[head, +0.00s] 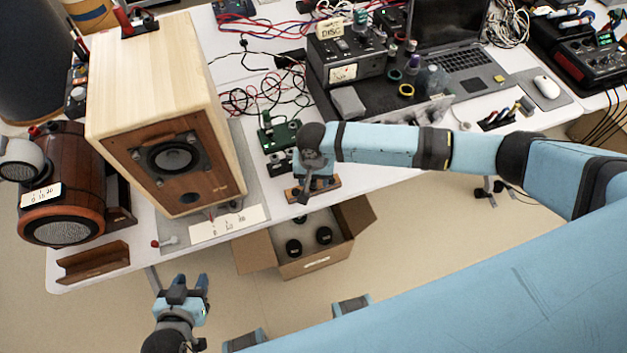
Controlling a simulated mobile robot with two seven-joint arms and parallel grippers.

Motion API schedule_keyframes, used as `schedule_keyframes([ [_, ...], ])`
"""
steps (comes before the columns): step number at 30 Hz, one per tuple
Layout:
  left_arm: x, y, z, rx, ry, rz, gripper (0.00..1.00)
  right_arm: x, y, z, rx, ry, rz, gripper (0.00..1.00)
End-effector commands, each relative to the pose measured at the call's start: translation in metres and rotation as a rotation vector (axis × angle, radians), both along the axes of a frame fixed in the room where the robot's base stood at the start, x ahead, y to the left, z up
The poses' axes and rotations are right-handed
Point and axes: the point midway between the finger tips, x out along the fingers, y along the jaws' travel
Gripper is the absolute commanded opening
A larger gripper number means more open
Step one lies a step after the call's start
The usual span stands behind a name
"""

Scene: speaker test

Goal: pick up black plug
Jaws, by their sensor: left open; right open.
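My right gripper (304,186) points down at the table's front edge, over a small wooden block (326,186). It is open; its wrist hides much of what is below it, and I cannot tell whether it touches anything. My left gripper (190,284) is open and empty in front of the table, over the floor. I cannot single out the black plug for certain. Small dark round pieces (293,248) are in the cardboard box below the table edge. A small black piece on a cable (243,43) lies at the back of the table.
A large wooden speaker (165,155) and a brown cylindrical speaker (62,185) fill the left of the white table (215,238). An open cardboard box (316,262) stands below the edge. Loose cables (262,95), a black instrument box (345,60) and a laptop (465,60) crowd the back.

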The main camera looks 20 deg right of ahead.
Motion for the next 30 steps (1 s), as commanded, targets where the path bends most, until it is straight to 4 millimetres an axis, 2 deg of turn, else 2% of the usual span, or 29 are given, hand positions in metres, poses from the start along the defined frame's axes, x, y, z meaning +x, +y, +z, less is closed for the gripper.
schedule_keyframes([
  [3,0.0005,0.0002,0.0009,0.0,-0.002,-0.001,0.43,0.0002,0.0002,-0.0091,0.0,-0.001,0.0,0.5],
  [10,0.001,0.0001,0.0024,-0.001,-0.005,0.0,0.43,0.0003,0.0,-0.0104,0.001,-0.001,0.0,0.5],
  [15,0.0011,0.0001,0.0024,-0.001,-0.005,0.0,0.43,0.0003,-0.0001,-0.0103,0.0,-0.001,0.0,0.11],
  [17,0.001,0.0,0.0024,-0.001,-0.005,0.0,0.43,0.0003,-0.0001,-0.0103,0.0,-0.001,0.0,0.0],
  [26,0.0008,-0.0002,0.0019,-0.001,-0.004,-0.001,0.43,0.0002,-0.0002,-0.0093,0.0,-0.001,0.0,0.0],
  [30,0.0004,-0.0002,0.0014,0.0,-0.002,-0.001,0.43,0.0005,-0.0002,-0.0021,0.0,-0.001,0.0,0.0],
])
